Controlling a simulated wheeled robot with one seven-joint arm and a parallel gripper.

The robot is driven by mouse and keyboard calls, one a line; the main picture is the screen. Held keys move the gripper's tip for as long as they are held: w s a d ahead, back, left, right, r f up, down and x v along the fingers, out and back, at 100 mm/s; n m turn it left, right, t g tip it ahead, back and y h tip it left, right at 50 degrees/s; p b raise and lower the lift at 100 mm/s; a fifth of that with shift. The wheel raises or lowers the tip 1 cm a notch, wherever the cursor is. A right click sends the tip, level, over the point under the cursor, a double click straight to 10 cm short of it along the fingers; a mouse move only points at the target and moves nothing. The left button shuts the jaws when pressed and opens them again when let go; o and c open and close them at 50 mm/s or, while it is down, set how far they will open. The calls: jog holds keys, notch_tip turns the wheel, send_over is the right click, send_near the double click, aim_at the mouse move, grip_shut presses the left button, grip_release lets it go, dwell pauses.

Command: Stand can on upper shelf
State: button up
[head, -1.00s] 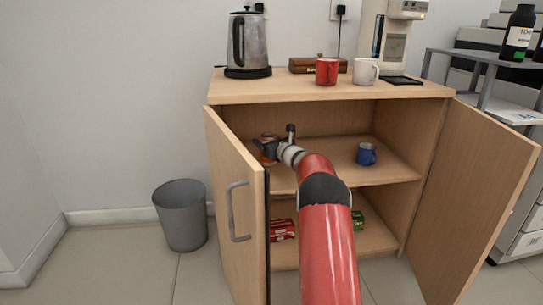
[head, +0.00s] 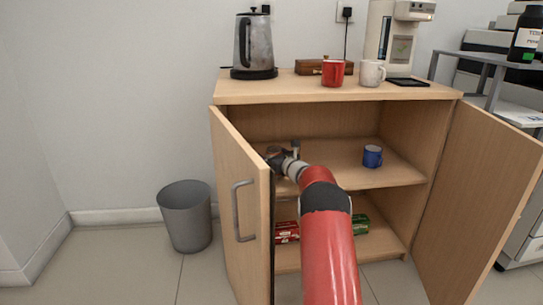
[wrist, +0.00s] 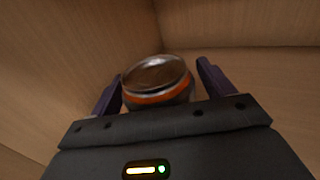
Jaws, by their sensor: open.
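A can with a shiny metal top and an orange band (wrist: 157,92) is between the two dark fingers of my gripper (wrist: 160,78) in the wrist view. The fingers are spread, with a visible gap on the can's right; contact on the left is hard to tell. The can's base is hidden. In the head view my gripper (head: 272,153) is over the left end of the cabinet's upper shelf (head: 340,160), just behind the open left door. I cannot make out the can there.
A blue mug (head: 373,156) stands on the upper shelf to the right, with bare shelf between. The left door (head: 240,190) and right door (head: 485,200) are open. Red packs (head: 287,231) and a green item (head: 361,224) sit below. A grey bin (head: 186,216) stands left.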

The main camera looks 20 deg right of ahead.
jog(key=s, duration=0.4)
jog(key=s+d, duration=0.1)
jog(key=s, duration=0.3)
jog(key=s+d, duration=0.1)
jog(key=s, duration=0.2)
jog(key=shift+s+d, duration=0.15)
jog(key=shift+s, duration=0.25)
